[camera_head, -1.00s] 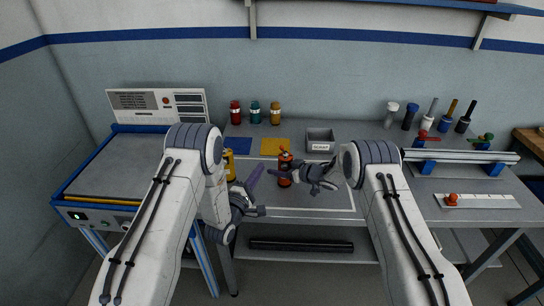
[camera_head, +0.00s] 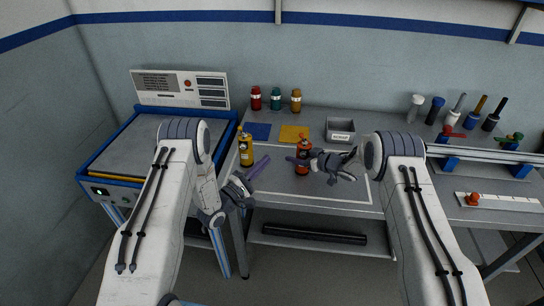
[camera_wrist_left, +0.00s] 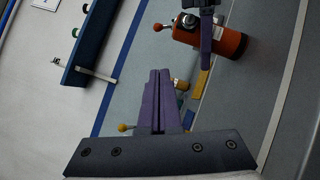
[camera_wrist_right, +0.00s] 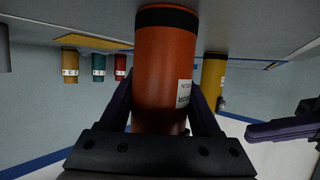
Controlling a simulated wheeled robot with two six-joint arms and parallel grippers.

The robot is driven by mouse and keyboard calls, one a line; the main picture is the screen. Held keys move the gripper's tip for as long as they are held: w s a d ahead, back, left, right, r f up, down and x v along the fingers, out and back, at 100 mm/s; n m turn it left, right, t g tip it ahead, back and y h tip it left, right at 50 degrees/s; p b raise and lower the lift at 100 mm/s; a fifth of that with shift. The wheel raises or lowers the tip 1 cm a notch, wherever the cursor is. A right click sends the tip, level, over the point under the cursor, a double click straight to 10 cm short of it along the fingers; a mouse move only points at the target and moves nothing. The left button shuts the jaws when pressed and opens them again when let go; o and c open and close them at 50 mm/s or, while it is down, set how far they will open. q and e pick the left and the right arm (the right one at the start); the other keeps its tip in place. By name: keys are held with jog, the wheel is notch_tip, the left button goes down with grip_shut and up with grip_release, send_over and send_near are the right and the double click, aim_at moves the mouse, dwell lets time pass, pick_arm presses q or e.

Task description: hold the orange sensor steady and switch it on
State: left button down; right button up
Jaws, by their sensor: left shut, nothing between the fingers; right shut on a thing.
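The orange sensor (camera_head: 303,168) stands upright over the front middle of the bench; I cannot tell whether it touches the top. My right gripper (camera_head: 300,160) is shut on its body from the right. In the right wrist view the orange body (camera_wrist_right: 165,60) with a white label fills the space between the fingers. In the left wrist view the sensor (camera_wrist_left: 225,42) shows its dark top end with a small red knob (camera_wrist_left: 158,27), and a purple right finger crosses its body. My left gripper (camera_head: 262,164), its purple fingers (camera_wrist_left: 160,75) together, is shut and empty, left of the sensor and apart from it.
A yellow bottle (camera_head: 246,150) stands close left of my left fingers. Red, teal and ochre bottles stand at the back. A scrap bin (camera_head: 340,133) lies behind the sensor. A blue mat (camera_head: 257,131) and a yellow mat (camera_head: 294,133) lie behind too. A rail (camera_head: 490,156) is at right.

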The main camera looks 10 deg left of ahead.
aim_at(302, 137)
pick_arm(q)
jog(key=s+d+r+x, duration=0.1)
jog(key=d+x, duration=0.1)
jog(key=x, duration=0.9)
jog(key=shift+s, duration=0.25)
